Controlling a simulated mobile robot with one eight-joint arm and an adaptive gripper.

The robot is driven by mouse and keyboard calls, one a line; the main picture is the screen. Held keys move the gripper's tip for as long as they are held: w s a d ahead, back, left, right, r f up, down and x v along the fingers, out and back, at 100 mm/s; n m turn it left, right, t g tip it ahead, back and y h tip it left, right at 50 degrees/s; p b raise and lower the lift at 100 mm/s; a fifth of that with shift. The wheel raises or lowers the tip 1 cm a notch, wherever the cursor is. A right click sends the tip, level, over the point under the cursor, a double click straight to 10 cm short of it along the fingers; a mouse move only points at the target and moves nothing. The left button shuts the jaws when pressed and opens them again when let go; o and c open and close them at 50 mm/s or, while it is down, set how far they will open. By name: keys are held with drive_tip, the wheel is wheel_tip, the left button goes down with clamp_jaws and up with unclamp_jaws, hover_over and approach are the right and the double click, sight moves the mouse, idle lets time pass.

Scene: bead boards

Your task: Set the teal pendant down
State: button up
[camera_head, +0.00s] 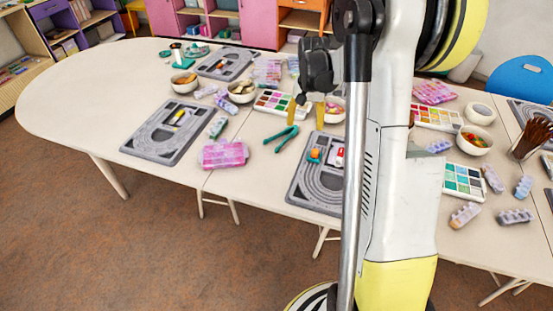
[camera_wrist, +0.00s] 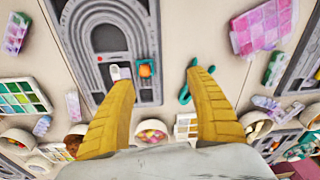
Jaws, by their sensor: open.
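My gripper (camera_head: 306,113) hangs above the table with its two yellow fingers spread wide. In the wrist view the gripper (camera_wrist: 161,80) shows nothing held between the fingers. A grey bead board (camera_head: 300,184) lies below and in front of it. The board also shows in the wrist view (camera_wrist: 109,62). On the board sits a small orange piece with a teal edge (camera_wrist: 145,68), beside a white and red piece (camera_wrist: 119,73). I cannot tell whether the teal part is the pendant. My arm hides the board's right side in the head view.
Green pliers (camera_head: 282,138) lie left of the board. A pink bead case (camera_head: 223,155) and another grey board (camera_head: 146,145) lie further left. Bowls and a paint-like colour tray (camera_head: 281,103) stand behind. Bare table lies in front of the pink case.

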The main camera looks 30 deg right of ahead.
drive_tip(key=s+a+r+n+t, duration=0.1)
drive_tip(key=s+a+r+n, duration=0.15)
drive_tip(key=a+r, duration=0.55)
drive_tip(key=s+a+r+n+t, duration=0.2)
drive_tip(key=s+a+n, duration=0.1)
drive_tip(key=s+a, duration=0.5)
drive_tip(key=s+a+r+n+t, duration=0.2)
drive_tip(key=s+a+n+t, duration=0.1)
drive_tip(key=s+a, duration=0.6)
drive_tip(key=shift+s+a+r+y, duration=0.2)
drive_tip(key=shift+a+y, duration=0.1)
drive_tip(key=shift+a, duration=0.25)
